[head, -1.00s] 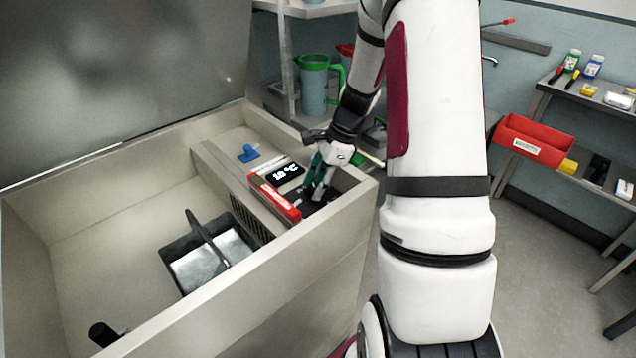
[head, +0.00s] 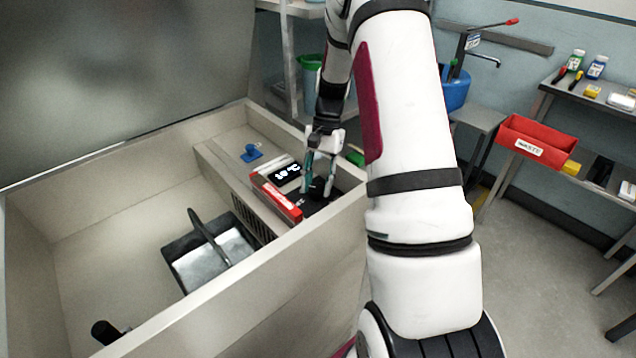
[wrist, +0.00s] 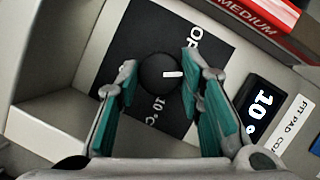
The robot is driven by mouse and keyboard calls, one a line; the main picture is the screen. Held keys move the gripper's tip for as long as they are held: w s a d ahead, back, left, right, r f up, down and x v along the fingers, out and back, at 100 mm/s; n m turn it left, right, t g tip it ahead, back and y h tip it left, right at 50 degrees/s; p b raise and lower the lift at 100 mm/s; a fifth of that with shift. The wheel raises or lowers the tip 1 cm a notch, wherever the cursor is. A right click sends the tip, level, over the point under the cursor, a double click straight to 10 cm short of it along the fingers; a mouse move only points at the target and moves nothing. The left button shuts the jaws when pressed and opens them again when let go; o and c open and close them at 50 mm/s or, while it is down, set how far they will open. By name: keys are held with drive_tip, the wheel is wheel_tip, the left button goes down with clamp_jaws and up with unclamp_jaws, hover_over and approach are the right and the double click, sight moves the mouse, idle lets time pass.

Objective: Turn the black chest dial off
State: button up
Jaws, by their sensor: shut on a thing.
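The black chest dial (wrist: 158,74) is a round black knob with a white pointer mark, seen in the wrist view on a black plate (wrist: 205,45) printed with "10 °C" and a partly hidden word starting "OF". The pointer lies toward the right of the picture. My gripper (wrist: 160,84) has its teal-padded fingers on either side of the dial and is shut on it.
A lit temperature display (head: 286,173) and a red box (head: 277,197) lie beside the dial. A blue object (head: 251,153) sits behind on the ledge. A dark tray (head: 212,248) with a handle stands in the chest's main bay.

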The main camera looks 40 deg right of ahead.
drive_tip(key=n, duration=0.2)
drive_tip(key=n+g+h, duration=0.1)
drive_tip(key=n, duration=0.1)
drive_tip(key=shift+w+a+n, duration=0.1)
drive_tip(key=shift+w+n, duration=0.05)
drive_tip(key=shift+n, duration=0.15)
drive_tip(key=shift+n+g+h, duration=0.5)
drive_tip(key=shift+n, duration=1.1)
drive_tip(key=o, duration=1.1)
drive_tip(key=shift+a, duration=0.1)
drive_tip(key=shift+o, duration=0.2)
drive_tip(key=v, duration=1.2)
drive_tip(key=shift+a, duration=0.1)
